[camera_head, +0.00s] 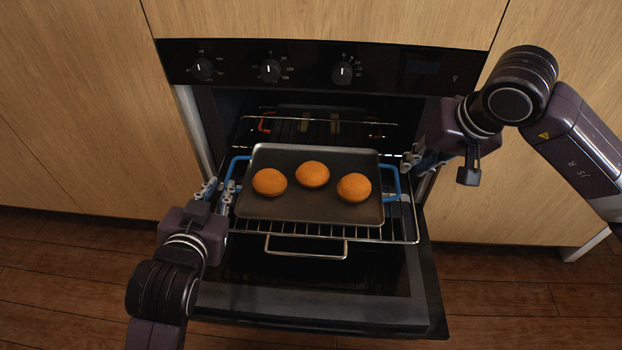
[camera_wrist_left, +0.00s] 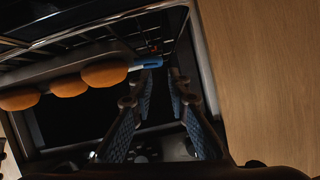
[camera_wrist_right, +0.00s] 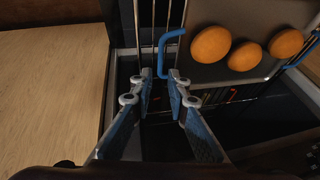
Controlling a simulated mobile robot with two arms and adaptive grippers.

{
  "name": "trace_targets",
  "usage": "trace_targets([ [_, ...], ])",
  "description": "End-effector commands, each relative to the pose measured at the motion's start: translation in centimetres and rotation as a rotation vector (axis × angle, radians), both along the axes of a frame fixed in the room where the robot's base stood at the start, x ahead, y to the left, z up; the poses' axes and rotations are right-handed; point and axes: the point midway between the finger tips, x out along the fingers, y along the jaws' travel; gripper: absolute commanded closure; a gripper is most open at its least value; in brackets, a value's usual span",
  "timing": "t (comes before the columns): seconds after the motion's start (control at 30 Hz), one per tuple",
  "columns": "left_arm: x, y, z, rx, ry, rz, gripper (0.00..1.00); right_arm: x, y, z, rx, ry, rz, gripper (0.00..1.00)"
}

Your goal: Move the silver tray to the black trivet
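The silver tray (camera_head: 290,208) rests on the pulled-out oven rack and holds three orange-brown buns (camera_head: 312,174). It has a blue handle at each side. My left gripper (camera_head: 222,188) is open beside the left blue handle (camera_head: 232,165); in the left wrist view that handle (camera_wrist_left: 147,63) lies just at the fingertips. My right gripper (camera_head: 412,163) is open at the right blue handle (camera_head: 393,180); in the right wrist view that handle (camera_wrist_right: 168,48) lies just ahead of the fingertips. Neither gripper is closed on a handle. The black trivet is not in view.
The oven door (camera_head: 310,305) is folded down below the rack (camera_head: 395,232), which has a wire front handle (camera_head: 306,254). The control panel (camera_head: 320,68) with knobs is above the opening. Wooden cabinet fronts (camera_head: 90,110) flank the oven. The wooden floor (camera_head: 60,270) is clear.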

Motion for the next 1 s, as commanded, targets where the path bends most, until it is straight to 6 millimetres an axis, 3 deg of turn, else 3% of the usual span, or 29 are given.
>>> trace_targets([
  [0.17,0.8,0.0,-0.3,0.001,0.0,0.001,0.84,0.3,0.2,-0.8,0.0,0.003,0.0,0.85],
  [0.6,6.4,0.3,-2.6,0.001,-0.001,0.0,0.84,2.7,1.2,-6.3,0.002,0.003,-0.001,0.85],
  [1.0,7.3,0.4,-3.0,0.0,0.0,0.0,0.84,3.1,1.3,-7.1,0.001,0.0,0.0,0.85],
])
